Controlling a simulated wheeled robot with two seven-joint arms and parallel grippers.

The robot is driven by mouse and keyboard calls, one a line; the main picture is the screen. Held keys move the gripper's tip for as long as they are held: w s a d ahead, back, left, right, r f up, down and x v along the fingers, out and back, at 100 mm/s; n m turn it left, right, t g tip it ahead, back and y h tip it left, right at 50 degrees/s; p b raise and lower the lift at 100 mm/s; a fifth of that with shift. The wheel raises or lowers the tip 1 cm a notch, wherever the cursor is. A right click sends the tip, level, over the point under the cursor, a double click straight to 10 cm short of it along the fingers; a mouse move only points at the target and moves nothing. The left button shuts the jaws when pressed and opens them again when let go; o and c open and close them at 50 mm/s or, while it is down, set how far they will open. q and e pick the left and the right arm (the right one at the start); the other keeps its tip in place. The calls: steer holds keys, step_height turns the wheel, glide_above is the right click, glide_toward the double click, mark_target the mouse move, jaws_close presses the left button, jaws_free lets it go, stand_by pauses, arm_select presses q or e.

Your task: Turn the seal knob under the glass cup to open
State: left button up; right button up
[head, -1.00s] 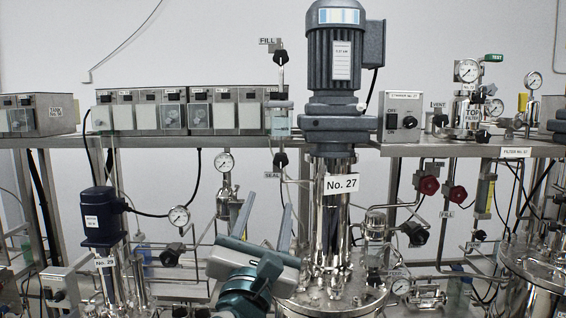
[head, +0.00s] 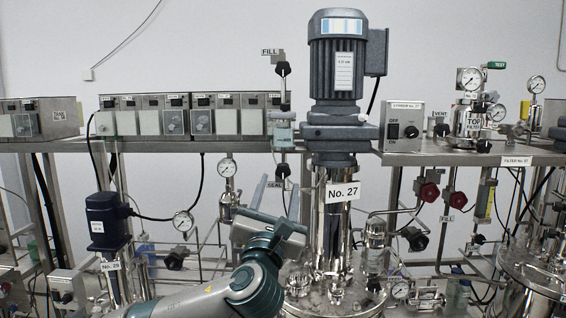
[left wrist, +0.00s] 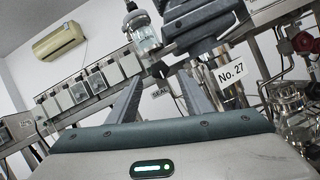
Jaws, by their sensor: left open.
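The glass cup (head: 284,137) hangs at the shelf's front edge, left of the No. 27 motor. It also shows in the left wrist view (left wrist: 146,36). The black seal knob (head: 281,172) is below it, above the SEAL label (head: 277,184). In the left wrist view the knob (left wrist: 158,70) is beyond and between my fingers. My left gripper (head: 279,188) is open, with its fingers pointing up toward the knob. The gap between fingers and knob is hard to judge, and I see no grip on it. My right gripper is not in view.
The No. 27 stirrer column (head: 330,215) stands close on the right of my left gripper. A row of control boxes (head: 190,116) sits on the shelf to the left. A gauge (head: 227,167) and pipes are left of the gripper.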

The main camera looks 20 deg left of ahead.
mark_target(282, 172)
arm_select(q)
steer(key=p+x, duration=0.2)
steer(key=x, duration=0.3)
steer(key=shift+w+r, duration=0.25)
steer(key=shift+r, duration=0.05)
steer(key=shift+p+x, duration=0.45)
steer(key=shift+x, duration=0.3)
steer(key=shift+f, duration=0.2)
steer(key=c, duration=1.1)
